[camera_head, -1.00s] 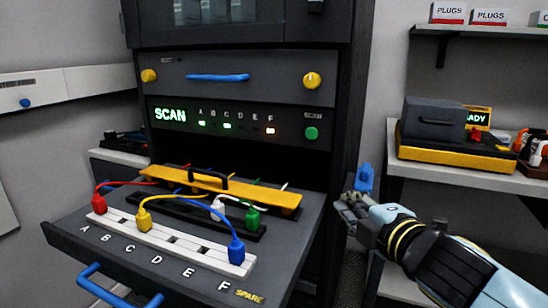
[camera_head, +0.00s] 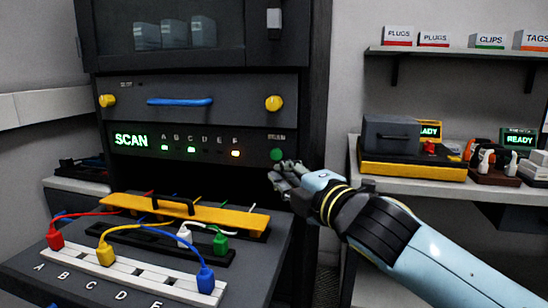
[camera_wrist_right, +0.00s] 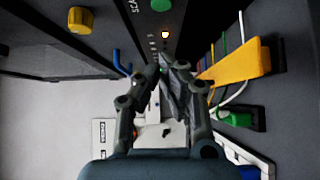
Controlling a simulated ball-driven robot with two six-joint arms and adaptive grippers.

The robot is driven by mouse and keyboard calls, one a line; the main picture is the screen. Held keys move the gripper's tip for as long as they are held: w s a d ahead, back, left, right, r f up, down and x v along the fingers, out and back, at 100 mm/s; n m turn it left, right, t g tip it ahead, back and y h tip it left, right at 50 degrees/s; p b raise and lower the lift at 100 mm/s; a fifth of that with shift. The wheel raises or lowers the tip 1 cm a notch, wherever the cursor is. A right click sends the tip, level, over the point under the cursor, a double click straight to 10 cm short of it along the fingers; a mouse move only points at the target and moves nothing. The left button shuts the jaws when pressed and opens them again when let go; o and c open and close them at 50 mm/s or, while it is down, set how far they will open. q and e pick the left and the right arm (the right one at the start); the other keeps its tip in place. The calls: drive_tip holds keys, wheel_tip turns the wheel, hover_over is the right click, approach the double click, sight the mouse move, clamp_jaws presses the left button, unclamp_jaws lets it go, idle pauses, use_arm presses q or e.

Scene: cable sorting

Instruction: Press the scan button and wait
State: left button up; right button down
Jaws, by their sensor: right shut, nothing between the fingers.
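The scan panel (camera_head: 200,170) is black, with a lit green SCAN sign (camera_head: 131,141). Its lamps A and C are green and lamp F is orange. A round green button (camera_head: 277,154) sits at the panel's right end; a green button also shows at the top of the right wrist view (camera_wrist_right: 161,4). My right gripper (camera_head: 281,172) is shut and empty, its tips just below the button in the head view. In the right wrist view the fingertips (camera_wrist_right: 166,72) are apart from the button. My left gripper is not in view.
A tray below the panel holds a white labelled strip (camera_head: 132,280) with red, yellow and blue plugs, and a yellow bar (camera_head: 185,212) with a black handle. At right, a shelf (camera_head: 440,182) carries a black-and-yellow device (camera_head: 400,150). Yellow knobs (camera_head: 273,103) sit above the panel.

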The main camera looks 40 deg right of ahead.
sight(276, 155)
drive_tip(key=shift+w+d, duration=0.55)
drive_tip(key=shift+w, duration=0.8)
drive_tip(key=shift+w+d, duration=0.6)
drive_tip(key=shift+w, duration=0.8)
drive_tip(key=shift+w+d, duration=0.55)
drive_tip(key=shift+w, duration=0.8)
drive_tip(key=shift+d, duration=0.1)
